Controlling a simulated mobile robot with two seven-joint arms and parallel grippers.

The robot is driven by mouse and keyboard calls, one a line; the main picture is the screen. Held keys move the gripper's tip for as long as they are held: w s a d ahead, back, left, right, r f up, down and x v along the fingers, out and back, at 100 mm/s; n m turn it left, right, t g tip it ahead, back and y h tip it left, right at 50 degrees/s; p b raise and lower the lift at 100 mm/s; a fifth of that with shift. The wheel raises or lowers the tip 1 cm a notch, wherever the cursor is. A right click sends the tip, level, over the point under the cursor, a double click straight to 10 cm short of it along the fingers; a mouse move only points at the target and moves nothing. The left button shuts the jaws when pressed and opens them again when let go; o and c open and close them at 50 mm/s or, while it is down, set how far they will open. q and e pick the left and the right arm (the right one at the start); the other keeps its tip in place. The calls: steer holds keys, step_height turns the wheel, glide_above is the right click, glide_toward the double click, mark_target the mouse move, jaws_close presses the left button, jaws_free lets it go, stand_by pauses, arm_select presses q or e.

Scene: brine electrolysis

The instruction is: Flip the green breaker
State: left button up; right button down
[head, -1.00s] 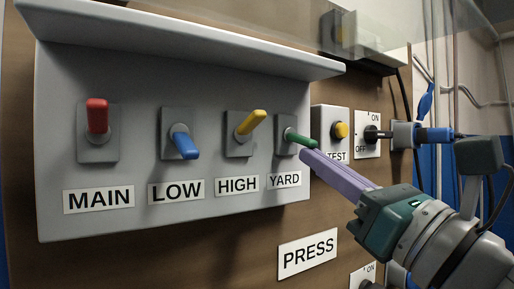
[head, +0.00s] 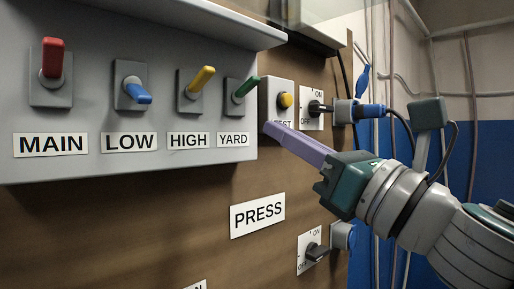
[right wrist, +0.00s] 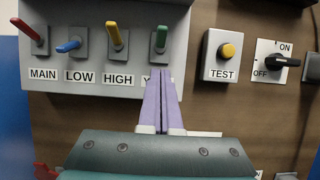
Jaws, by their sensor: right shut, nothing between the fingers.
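The green breaker (head: 245,87) is the lever above the YARD label (head: 233,140) on the grey panel. Its handle points up in the head view, and it also shows upright in the right wrist view (right wrist: 161,38). My right gripper (head: 270,127) has purple fingers, shut and empty, with the tips below and to the right of the green lever. In the right wrist view the fingertips (right wrist: 161,73) lie just under the lever and cover part of the YARD label. My left gripper is not in view.
The red MAIN lever (head: 53,58) and yellow HIGH lever (head: 202,79) point up; the blue LOW lever (head: 137,90) points down. The TEST box with its yellow button (head: 286,100) stands close right of the green breaker. A rotary ON/OFF switch (head: 317,108) is beside it.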

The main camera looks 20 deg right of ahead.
steer(key=s+d+r+b, duration=0.2)
steer(key=s+d, duration=0.1)
steer(key=s, duration=0.5)
steer(key=shift+d+r, duration=0.15)
steer(key=shift+d, duration=0.1)
